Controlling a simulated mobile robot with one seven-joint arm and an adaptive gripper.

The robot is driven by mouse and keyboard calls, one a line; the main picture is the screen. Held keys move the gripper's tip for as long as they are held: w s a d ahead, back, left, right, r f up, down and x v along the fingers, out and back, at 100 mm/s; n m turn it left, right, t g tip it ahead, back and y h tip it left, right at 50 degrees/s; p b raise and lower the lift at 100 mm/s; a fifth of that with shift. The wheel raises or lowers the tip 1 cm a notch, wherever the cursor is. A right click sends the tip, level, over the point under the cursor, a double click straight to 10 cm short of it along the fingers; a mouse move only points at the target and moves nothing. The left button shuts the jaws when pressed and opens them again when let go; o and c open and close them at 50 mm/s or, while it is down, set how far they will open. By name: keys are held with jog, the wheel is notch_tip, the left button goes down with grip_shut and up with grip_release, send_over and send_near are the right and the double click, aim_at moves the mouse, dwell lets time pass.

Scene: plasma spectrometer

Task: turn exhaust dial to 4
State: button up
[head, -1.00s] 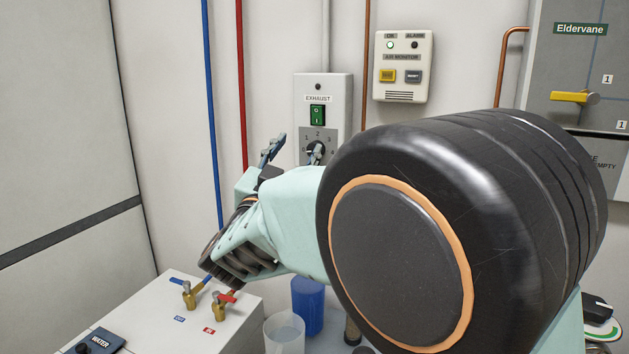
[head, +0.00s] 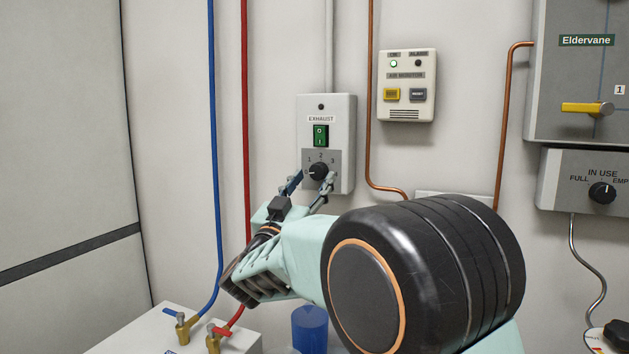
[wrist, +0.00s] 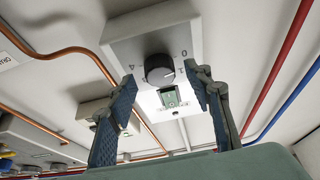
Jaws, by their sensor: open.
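The black exhaust dial (head: 318,171) is on the lower part of the grey exhaust box (head: 343,122) on the back wall. Numbers 1, 2 and 3 show around its top in the head view; its exact setting is too small to read surely. My gripper (head: 311,183) is open in front of the dial, its fingers pointing at it. In the wrist view, where the box appears upside down, the dial (wrist: 159,70) lies between the two blue-padded fingertips (wrist: 162,82), with gaps on both sides. The fingers hide some of the scale; 0 and 4 show.
A green switch (head: 320,135) sits just above the dial. The air monitor (head: 406,85) and a copper pipe (head: 371,100) are to the right. Red (head: 245,120) and blue (head: 213,120) hoses run down to the left. A blue cup (head: 309,330) stands below my arm.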

jog(key=shift+x, duration=0.8)
jog(key=shift+c, duration=0.5)
jog(key=c, duration=1)
